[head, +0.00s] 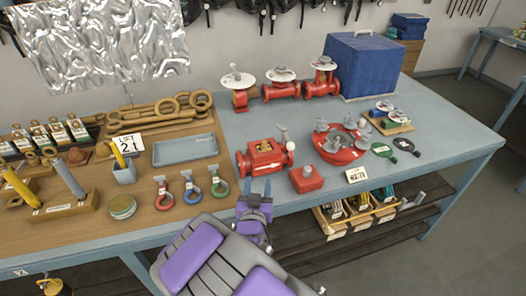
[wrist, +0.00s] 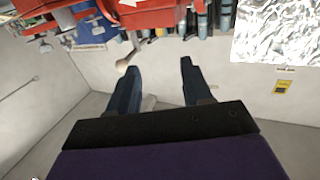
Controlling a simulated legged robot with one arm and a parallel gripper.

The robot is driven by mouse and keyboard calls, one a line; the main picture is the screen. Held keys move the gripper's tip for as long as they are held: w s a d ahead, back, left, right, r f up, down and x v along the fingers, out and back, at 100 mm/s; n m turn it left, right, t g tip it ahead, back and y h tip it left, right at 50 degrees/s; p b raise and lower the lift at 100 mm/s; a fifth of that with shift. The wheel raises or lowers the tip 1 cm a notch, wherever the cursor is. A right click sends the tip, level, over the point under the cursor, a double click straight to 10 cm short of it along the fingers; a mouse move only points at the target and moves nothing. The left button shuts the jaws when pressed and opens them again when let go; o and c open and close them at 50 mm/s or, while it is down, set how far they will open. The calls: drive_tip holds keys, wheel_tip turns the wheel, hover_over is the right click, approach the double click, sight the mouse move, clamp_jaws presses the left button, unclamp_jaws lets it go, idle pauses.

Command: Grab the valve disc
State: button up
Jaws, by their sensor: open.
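My gripper (head: 255,187) is open and empty at the front edge of the workbench, just in front of an open red valve body (head: 265,158) with a brass part (head: 264,146) inside. In the wrist view my gripper (wrist: 160,68) shows two spread blue fingers with nothing between them. I cannot tell for sure which part is the valve disc. Round candidates are two dark green paddle-shaped discs (head: 393,147) lying at the right and pale discs (head: 385,107) on a small wooden board behind them.
A red block (head: 306,178) and a round red flange (head: 340,144) with grey wing-like parts stand right of the valve body. Red valves with white handwheels (head: 281,74) stand behind. A blue box (head: 363,66) is at the back right. Colored shackles (head: 192,190) lie left.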

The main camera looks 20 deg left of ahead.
drive_tip(key=b, duration=0.2)
approach(264, 145)
drive_tip(key=d+x, duration=0.1)
drive_tip(key=x, duration=0.2)
drive_tip(key=shift+a+b+x, duration=0.25)
drive_tip(key=shift+b+x, duration=0.1)
drive_tip(key=shift+x, duration=1.1)
drive_tip(key=shift+a+b+x, duration=0.25)
drive_tip(key=shift+b+x, duration=0.05)
drive_tip(key=shift+x, duration=1.2)
drive_tip(key=shift+s+r, duration=0.1)
clamp_jaws()
